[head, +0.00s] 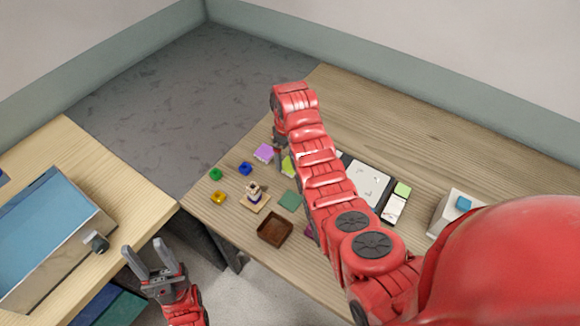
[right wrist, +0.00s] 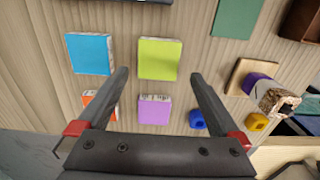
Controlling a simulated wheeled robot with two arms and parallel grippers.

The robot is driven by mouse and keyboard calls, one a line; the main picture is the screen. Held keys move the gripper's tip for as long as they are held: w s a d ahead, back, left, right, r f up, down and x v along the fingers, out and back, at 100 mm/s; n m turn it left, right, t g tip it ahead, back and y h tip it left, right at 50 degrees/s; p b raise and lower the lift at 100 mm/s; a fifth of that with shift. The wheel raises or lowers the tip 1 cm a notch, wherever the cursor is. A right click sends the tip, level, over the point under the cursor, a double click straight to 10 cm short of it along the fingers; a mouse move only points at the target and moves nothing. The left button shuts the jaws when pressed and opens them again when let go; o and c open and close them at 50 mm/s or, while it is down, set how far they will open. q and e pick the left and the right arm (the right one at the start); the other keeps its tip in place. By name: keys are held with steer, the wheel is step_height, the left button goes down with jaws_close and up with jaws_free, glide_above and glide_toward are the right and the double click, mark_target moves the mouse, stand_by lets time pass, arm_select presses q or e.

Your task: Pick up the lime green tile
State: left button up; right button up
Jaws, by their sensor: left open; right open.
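The lime green tile (right wrist: 159,58) lies flat on the wooden table in the right wrist view, beyond and between my right gripper's fingertips (right wrist: 160,75). In the head view, my right arm partly hides the lime green tile (head: 288,165). My right gripper (head: 279,150) is open and empty above the table there, close to the tile. A blue tile (right wrist: 90,54) lies to its left and a purple tile (right wrist: 154,109) lies below it in the wrist view. My left gripper (head: 143,247) is open and empty at the lower left of the head view.
An orange tile (right wrist: 101,105) is partly behind the left finger. A small blue piece (right wrist: 197,119) is near the right finger. A brown tray (head: 275,229), dark green tile (head: 291,200) and wooden stand (head: 255,201) are nearby. A blue-topped box (head: 50,235) stands on the left table.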

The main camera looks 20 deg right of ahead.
mark_target(288, 164)
steer(key=shift+d+f+p, duration=0.2)
steer(key=shift+f+p, duration=0.5)
steer(key=shift+f, duration=1.15)
steer(key=shift+c, duration=0.2)
steer(key=c, duration=1.4)
